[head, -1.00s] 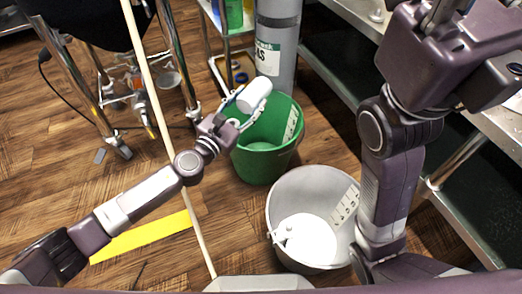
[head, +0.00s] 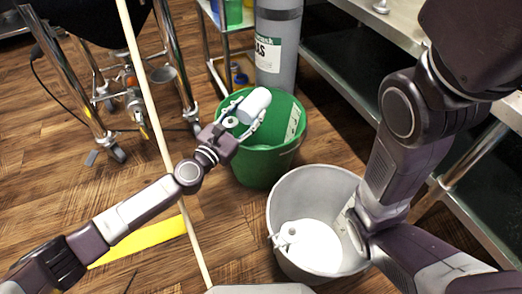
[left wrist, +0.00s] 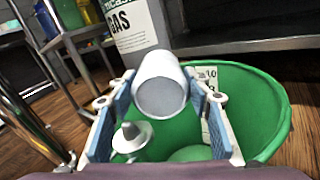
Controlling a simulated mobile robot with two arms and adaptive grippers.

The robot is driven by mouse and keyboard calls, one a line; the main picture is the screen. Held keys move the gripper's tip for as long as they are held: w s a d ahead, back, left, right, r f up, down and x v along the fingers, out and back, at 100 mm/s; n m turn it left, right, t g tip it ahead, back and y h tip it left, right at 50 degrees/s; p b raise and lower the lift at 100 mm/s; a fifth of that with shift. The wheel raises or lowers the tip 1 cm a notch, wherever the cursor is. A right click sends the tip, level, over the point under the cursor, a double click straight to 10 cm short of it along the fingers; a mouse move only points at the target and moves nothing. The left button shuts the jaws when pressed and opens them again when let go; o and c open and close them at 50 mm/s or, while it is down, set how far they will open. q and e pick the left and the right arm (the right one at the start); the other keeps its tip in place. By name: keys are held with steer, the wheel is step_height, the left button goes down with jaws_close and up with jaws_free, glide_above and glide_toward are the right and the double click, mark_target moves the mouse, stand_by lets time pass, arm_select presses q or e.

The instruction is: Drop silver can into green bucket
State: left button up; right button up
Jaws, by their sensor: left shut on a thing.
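The silver can (head: 255,104), pale and cylindrical, is held between the fingers of my left gripper (head: 246,116). In the left wrist view the can (left wrist: 161,84) sits tilted between the two blue-padded fingers of the gripper (left wrist: 160,96), its round end toward the camera. The green bucket (head: 262,165) stands on the wooden floor with its opening below the can. In the left wrist view the bucket (left wrist: 262,125) fills the area under and behind the fingers. My right gripper is out of frame; only its arm shows at the right.
A grey bucket (head: 283,258) with a white item inside stands in front of the green one. A gas cylinder (head: 277,50) and a small shelf (head: 232,35) are behind. Steel benches run along the right. A pale pole (head: 160,130) crosses left of the buckets.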

arm_select(q)
steer(key=o, duration=0.9)
steer(key=shift+f, duration=0.1)
steer(key=shift+s+a, duration=0.1)
steer(key=v, duration=1.1)
steer(key=shift+s+a, duration=0.2)
steer(key=shift+s, duration=0.15)
steer(key=shift+s, duration=0.1)
